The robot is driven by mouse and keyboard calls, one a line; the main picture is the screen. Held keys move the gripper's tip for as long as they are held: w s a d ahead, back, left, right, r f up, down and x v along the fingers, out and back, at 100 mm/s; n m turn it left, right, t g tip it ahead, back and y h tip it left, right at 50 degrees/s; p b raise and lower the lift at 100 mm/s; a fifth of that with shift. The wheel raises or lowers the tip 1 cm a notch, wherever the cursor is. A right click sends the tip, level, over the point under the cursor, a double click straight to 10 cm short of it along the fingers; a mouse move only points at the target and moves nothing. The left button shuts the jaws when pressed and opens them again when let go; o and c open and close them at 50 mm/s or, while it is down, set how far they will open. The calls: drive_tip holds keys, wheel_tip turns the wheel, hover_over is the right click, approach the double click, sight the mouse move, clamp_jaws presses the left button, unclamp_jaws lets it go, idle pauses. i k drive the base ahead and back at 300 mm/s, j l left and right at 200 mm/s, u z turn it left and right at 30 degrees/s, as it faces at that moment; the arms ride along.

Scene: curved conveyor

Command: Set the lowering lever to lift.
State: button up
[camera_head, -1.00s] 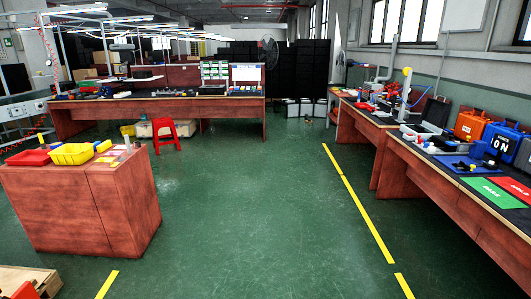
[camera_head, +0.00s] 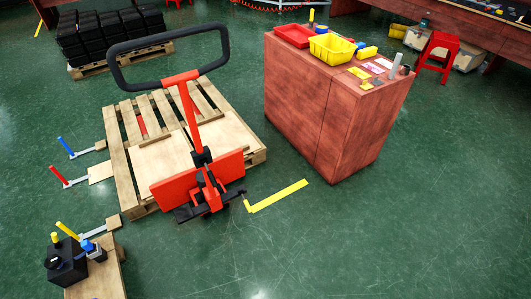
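A red pallet jack (camera_head: 190,190) stands with its forks side in a wooden pallet at centre left. Its orange-red shaft (camera_head: 186,115) rises to a black loop handle (camera_head: 165,42). A small black arm with a yellow tip (camera_head: 246,205) sticks out low at the jack's right side. I cannot tell for sure which part is the lowering lever, nor its setting. My gripper is not in view.
A wooden pallet (camera_head: 128,150) lies under the jack. Blue (camera_head: 66,147) and red (camera_head: 59,175) handles stand left of it. A black box (camera_head: 66,262) sits at lower left. A red-brown cabinet (camera_head: 320,105) stands right. Green floor is clear at lower right.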

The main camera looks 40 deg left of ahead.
sight(247, 205)
drive_tip(key=i+j+u, duration=0.1)
drive_tip(key=i+j, duration=0.3)
drive_tip(key=i, duration=0.15)
drive_tip(key=i+j+u, duration=0.1)
drive_tip(key=i+j, duration=0.25)
drive_tip(key=i, duration=0.15)
drive_tip(key=i+j, duration=0.1)
drive_tip(key=j, duration=0.2)
drive_tip(key=i+j, duration=0.15)
drive_tip(key=j, duration=0.2)
drive_tip(key=i+j, duration=0.1)
drive_tip(key=j, duration=0.2)
drive_tip(key=u, duration=0.05)
